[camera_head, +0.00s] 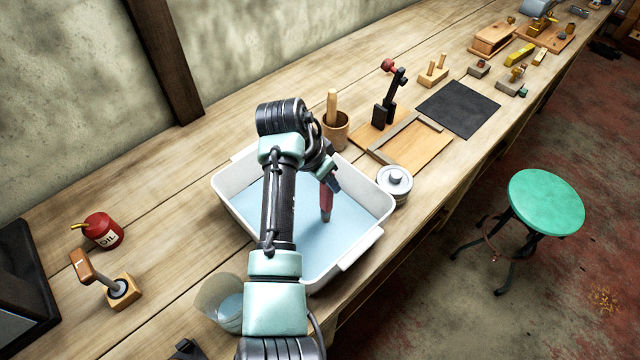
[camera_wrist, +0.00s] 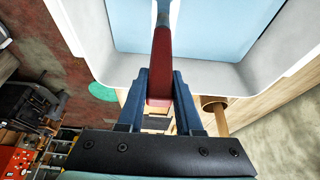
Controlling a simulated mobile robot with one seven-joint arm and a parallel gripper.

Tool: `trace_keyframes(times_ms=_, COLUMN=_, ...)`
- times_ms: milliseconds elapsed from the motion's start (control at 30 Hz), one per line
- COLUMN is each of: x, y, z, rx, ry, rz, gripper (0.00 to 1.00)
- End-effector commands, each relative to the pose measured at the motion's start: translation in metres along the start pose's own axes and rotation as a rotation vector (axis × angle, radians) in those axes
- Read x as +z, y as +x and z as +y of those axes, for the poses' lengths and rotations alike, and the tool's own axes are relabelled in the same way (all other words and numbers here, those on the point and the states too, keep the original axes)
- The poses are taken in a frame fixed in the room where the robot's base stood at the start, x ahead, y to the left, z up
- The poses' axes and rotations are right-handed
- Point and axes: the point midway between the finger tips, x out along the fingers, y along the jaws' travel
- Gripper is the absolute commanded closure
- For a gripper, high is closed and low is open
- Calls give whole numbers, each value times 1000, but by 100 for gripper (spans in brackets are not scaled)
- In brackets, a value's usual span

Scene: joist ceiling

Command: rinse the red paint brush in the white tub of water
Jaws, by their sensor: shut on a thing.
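The red paint brush (camera_head: 326,202) hangs steeply over the water in the white tub (camera_head: 368,236), its lower end at or in the water. My gripper (camera_head: 328,178) is shut on its red handle above the tub. In the wrist view the handle (camera_wrist: 160,65) lies between the two blue fingers of my gripper (camera_wrist: 160,88). The far end of the brush reaches over the pale blue water (camera_wrist: 215,30), and its tip is cut off by the frame. My arm hides the left middle of the tub in the head view.
A lidded tin (camera_head: 394,181) stands close to the tub's right corner. A wooden pot with a handle in it (camera_head: 335,132) stands behind the tub. A clear beaker (camera_head: 222,302) is at the front left. A red oil can (camera_head: 103,231) stands further left, with bare bench between.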

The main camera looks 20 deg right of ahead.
Motion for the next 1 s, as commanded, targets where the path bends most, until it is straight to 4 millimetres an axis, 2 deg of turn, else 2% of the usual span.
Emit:
trace_keyframes(times_ms=267, x=3, y=-3, z=0, rx=1, ry=-2, rz=0, gripper=100)
trace_keyframes(times_ms=700, x=49, y=-23, z=0, rx=1, ry=-4, rz=1, gripper=100)
trace_keyframes(times_ms=1000, x=56, y=-23, z=0, rx=1, ry=0, rz=0, gripper=100)
